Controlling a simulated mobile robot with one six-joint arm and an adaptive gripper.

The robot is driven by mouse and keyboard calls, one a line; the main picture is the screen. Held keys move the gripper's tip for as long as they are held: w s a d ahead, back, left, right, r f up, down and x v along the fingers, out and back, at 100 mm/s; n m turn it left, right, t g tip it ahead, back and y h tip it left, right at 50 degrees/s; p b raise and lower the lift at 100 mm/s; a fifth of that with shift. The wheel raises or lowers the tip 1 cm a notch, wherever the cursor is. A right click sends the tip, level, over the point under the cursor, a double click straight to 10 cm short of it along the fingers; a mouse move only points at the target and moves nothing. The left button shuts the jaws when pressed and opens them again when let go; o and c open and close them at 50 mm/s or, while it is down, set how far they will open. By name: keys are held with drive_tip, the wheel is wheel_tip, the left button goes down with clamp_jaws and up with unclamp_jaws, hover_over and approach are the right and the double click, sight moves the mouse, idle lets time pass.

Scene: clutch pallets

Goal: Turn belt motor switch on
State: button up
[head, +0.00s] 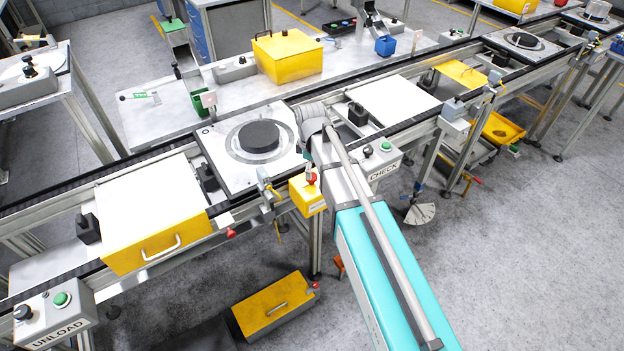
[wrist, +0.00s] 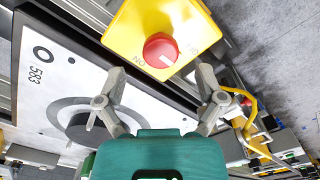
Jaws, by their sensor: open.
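The belt motor switch is a yellow box (wrist: 125,32) with a round red knob (wrist: 160,49), near the top middle of the wrist view. The knob has a small white mark toward its lower right; lettering stands on both sides of the knob, upside down and partly hard to read. In the head view the yellow box (head: 308,197) is on the conveyor's near side, beside my arm, with the red knob on top. My gripper (wrist: 161,72) is open and empty, its two fingertips spread on either side below the knob, apart from it.
A white pallet (head: 222,165) with a black disc (head: 259,136) lies on the belt beside the switch. A grey CHECK button box (head: 380,165) stands to the right. A yellow-fronted cover (head: 150,200) spans the belt at left.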

drive_tip(key=shift+f+b, duration=1.3)
drive_tip(key=shift+f, duration=0.3)
drive_tip(key=c, duration=1.2)
drive_tip(key=shift+o, duration=0.2)
